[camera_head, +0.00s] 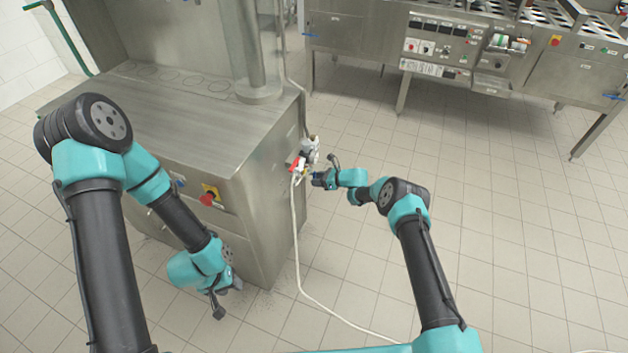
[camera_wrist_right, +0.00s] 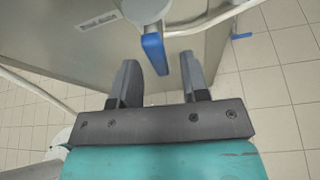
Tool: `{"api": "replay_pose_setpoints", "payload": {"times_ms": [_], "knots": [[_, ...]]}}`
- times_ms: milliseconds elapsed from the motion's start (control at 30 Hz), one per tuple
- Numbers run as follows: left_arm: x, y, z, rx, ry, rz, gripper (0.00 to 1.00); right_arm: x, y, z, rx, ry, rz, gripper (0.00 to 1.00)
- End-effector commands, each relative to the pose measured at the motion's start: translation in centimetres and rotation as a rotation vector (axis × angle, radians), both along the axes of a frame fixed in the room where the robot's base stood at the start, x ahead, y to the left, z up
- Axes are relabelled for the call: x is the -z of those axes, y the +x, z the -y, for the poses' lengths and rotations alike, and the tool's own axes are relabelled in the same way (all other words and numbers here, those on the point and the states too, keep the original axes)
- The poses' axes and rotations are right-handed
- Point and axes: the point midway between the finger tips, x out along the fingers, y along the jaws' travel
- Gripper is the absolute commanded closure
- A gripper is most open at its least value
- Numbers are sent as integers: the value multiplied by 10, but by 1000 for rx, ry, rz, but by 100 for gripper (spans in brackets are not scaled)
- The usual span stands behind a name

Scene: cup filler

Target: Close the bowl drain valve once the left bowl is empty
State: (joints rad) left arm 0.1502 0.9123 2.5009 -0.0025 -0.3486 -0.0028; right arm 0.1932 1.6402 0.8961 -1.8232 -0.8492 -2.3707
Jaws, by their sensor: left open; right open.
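A blue lever handle (camera_wrist_right: 155,54) hangs from a pale round fitting (camera_wrist_right: 146,9) in the right wrist view. My right gripper (camera_wrist_right: 160,78) is open below it in that picture. The lever's lower end lies between the two fingertips, without visible contact. In the head view, my right gripper (camera_head: 316,178) is beside the pipe fittings (camera_head: 309,150) on the steel cabinet's right side, where a red part (camera_head: 297,163) shows. My left gripper (camera_head: 226,298) hangs low in front of the cabinet, open and empty. I cannot make out a bowl or its contents.
The steel cabinet (camera_head: 205,125) carries a red stop button (camera_head: 207,199) on its front. A white hose (camera_head: 298,250) runs from the fittings down across the tiled floor. A long steel machine (camera_head: 450,50) stands at the back right. The floor between is clear.

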Motion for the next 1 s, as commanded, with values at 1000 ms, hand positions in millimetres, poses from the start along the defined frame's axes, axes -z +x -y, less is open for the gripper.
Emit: {"api": "replay_pose_setpoints", "payload": {"times_ms": [1000], "knots": [[0, 0, 0, 0, 0, 0, 58, 8, 8, -18, 1, 1, 1, 96]]}}
